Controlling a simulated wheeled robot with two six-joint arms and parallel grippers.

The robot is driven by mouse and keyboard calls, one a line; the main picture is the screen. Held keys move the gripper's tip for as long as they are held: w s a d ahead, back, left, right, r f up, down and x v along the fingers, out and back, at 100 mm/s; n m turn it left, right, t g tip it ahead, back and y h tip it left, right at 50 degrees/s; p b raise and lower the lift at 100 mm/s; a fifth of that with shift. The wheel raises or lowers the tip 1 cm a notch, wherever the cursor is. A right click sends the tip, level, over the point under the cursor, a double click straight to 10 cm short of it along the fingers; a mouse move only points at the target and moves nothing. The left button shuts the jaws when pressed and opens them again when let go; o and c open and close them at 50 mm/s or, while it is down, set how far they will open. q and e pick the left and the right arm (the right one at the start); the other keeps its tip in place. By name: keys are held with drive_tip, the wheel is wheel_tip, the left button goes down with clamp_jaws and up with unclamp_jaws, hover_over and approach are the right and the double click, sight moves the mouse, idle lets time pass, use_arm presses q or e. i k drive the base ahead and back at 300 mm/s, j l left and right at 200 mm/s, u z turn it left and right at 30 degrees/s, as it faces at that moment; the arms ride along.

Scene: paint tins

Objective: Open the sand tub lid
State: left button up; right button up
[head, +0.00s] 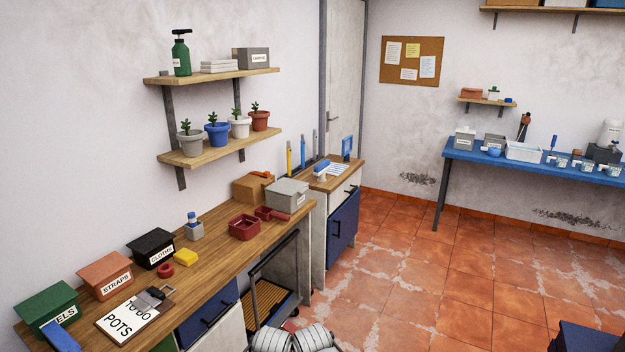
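I cannot pick out the sand tub for certain, as no label that I can read says sand. A grey lidded box (288,195) with a small unreadable label stands on the wooden bench, its lid shut. Another grey box (464,138) and a darker grey one (495,142) stand on the far blue table, with labels too small to read. Neither of my grippers shows in the head view; only pale ribbed parts, apparently mine, show at the bottom edge.
Tiled floor (400,290) is clear towards the blue table (540,168).

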sight(286, 186)
drive_tip(key=i+l+z, duration=0.15)
drive_tip(key=i+z, duration=0.85)
drive_tip(key=i+u, duration=0.3)
drive_tip(key=i, duration=0.2)
drive_tip(key=i+l+u, duration=0.25)
drive_tip(key=i, duration=0.25)
drive_tip(key=i+l+u, duration=0.3)
drive_tip(key=i, duration=0.15)
drive_tip(key=i+l+u, duration=0.3)
drive_tip(key=i+l, duration=0.05)
drive_tip(key=i, duration=0.1)
